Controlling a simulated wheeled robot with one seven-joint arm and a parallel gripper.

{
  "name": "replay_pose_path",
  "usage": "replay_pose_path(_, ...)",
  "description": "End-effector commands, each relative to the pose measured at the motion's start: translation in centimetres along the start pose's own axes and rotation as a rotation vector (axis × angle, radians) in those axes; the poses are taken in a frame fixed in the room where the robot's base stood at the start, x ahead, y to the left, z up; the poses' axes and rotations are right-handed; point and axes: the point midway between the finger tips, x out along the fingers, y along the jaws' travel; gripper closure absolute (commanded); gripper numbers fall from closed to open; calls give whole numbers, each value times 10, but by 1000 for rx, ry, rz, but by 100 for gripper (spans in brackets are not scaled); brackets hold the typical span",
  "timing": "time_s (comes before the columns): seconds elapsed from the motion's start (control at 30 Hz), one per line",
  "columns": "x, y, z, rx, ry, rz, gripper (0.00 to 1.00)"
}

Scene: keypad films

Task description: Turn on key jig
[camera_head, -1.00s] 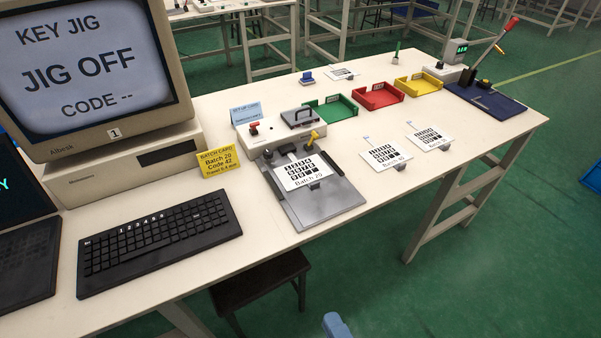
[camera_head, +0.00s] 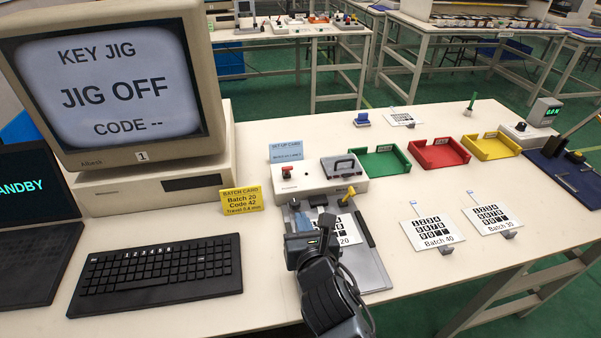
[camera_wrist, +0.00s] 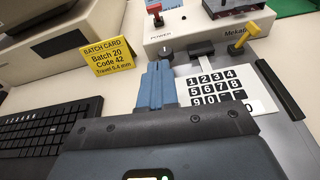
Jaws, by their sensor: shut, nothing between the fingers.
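The key jig is a white box (camera_head: 320,186) with a grey plate (camera_head: 374,268) in front of it. Its red power switch (camera_head: 287,172) is at the box's left and shows beside the POWER label in the wrist view (camera_wrist: 154,9). The Batch 20 keypad film (camera_wrist: 216,84) lies on the plate, partly hidden by my arm in the head view. My gripper (camera_wrist: 158,75) is shut and empty, its blue fingers pointing toward the box front, below the red switch in the picture. Whether it touches anything is unclear. The monitor (camera_head: 120,90) reads JIG OFF, CODE --.
A yellow batch card (camera_head: 241,199) reads Batch 20, Code 42. A yellow lever (camera_wrist: 247,36) stands at the jig's right. A keyboard (camera_head: 155,273) lies left. Green (camera_head: 380,163), red (camera_head: 438,153) and yellow (camera_head: 491,147) trays are behind right, with two films nearer.

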Motion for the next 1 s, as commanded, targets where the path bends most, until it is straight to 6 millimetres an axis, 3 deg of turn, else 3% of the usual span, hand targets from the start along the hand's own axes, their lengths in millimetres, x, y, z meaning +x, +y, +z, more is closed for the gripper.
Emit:
replay_pose_path(0.57,12,0,6,-73,-2,-4,100)
replay_pose_path(0.77,35,1,6,-73,-3,-3,100)
replay_pose_path(1.0,79,1,5,-73,-3,-2,100)
